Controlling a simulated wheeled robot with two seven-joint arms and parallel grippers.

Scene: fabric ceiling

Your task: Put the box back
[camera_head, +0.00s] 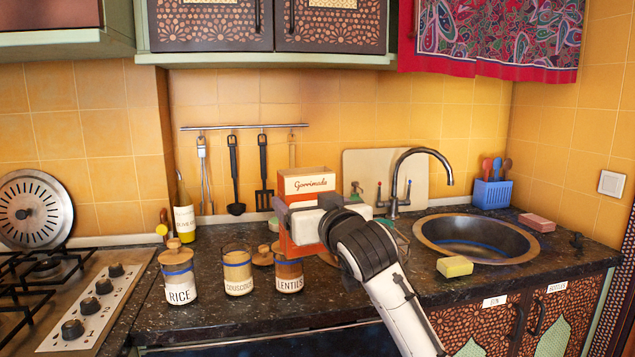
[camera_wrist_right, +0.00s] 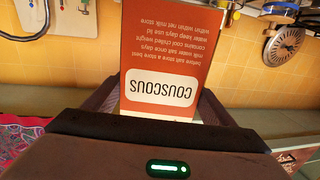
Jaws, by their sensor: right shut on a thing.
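The box is an orange-red carton with a pale top panel (camera_head: 307,184) in the middle of the head view. My right gripper (camera_head: 300,218) is shut around the box's sides, its arm coming in from the lower right. In the right wrist view the box (camera_wrist_right: 160,50) stands between the two fingers, with a "COUSCOUS" label that reads upside down. The box looks upright behind the jars; I cannot tell whether its bottom touches the counter. My left gripper is not in view.
Glass jars stand at the front: rice (camera_head: 178,277), couscous (camera_head: 237,272) and lentils (camera_head: 289,276). A wooden lid (camera_head: 263,257) lies between the last two. A bottle (camera_head: 184,215) stands at the left; a sink (camera_head: 475,238) and yellow sponge (camera_head: 454,266) are at the right. Cabinets (camera_head: 210,25) hang above.

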